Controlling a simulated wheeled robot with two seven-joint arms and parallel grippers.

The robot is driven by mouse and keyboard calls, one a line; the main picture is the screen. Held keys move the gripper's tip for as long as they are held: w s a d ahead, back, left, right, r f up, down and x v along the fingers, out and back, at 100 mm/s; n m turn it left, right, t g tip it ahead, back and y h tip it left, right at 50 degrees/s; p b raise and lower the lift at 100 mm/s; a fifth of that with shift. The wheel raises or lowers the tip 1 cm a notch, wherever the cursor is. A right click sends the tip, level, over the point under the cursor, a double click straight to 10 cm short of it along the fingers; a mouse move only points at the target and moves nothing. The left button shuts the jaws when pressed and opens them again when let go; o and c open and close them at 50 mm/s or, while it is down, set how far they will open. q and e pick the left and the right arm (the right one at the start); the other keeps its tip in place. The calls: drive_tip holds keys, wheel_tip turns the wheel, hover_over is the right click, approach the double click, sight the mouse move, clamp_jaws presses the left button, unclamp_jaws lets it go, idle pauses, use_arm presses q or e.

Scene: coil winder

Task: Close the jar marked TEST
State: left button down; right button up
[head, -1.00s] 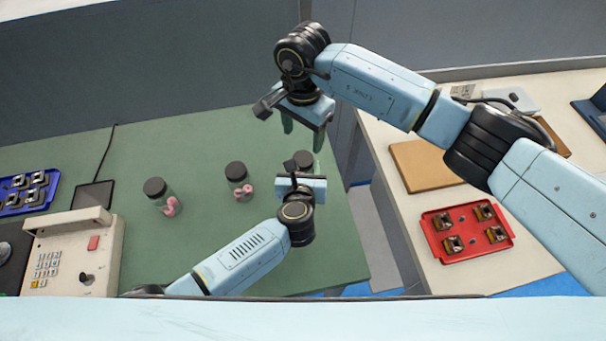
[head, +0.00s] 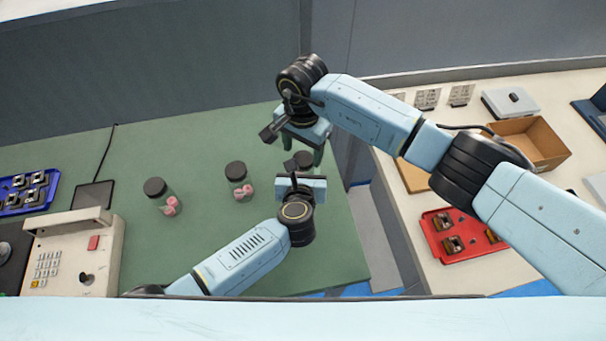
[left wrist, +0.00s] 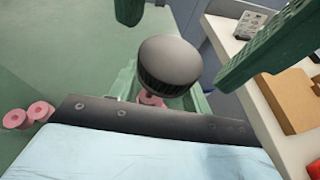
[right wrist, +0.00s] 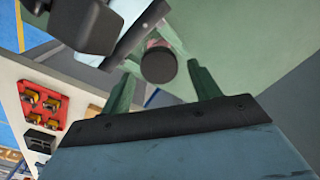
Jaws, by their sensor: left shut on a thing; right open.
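A clear jar with a black lid (head: 304,159) and pink pieces inside stands at the right of the green table. Its lid (left wrist: 168,60) shows large in the left wrist view. My left gripper (head: 301,173) is shut around this jar's body, below the lid. My right gripper (head: 301,151) is open above it, pointing down. In the right wrist view the lid (right wrist: 158,65) lies between and beyond the open fingertips, not gripped. I cannot read any TEST mark, nor tell how tightly the lid sits.
Two more black-lidded jars with pink pieces stand to the left, one near (head: 239,180) and one farther (head: 161,195). A beige keypad machine (head: 70,255) and a blue tray (head: 28,190) are at far left. A red tray (head: 458,238) and an open cardboard box (head: 532,143) are on the right bench.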

drive_tip(key=shift+f, duration=0.85)
drive_tip(key=c, duration=1)
drive_tip(key=m, duration=0.6)
drive_tip(key=shift+m, duration=0.4)
drive_tip(key=o, duration=1.1)
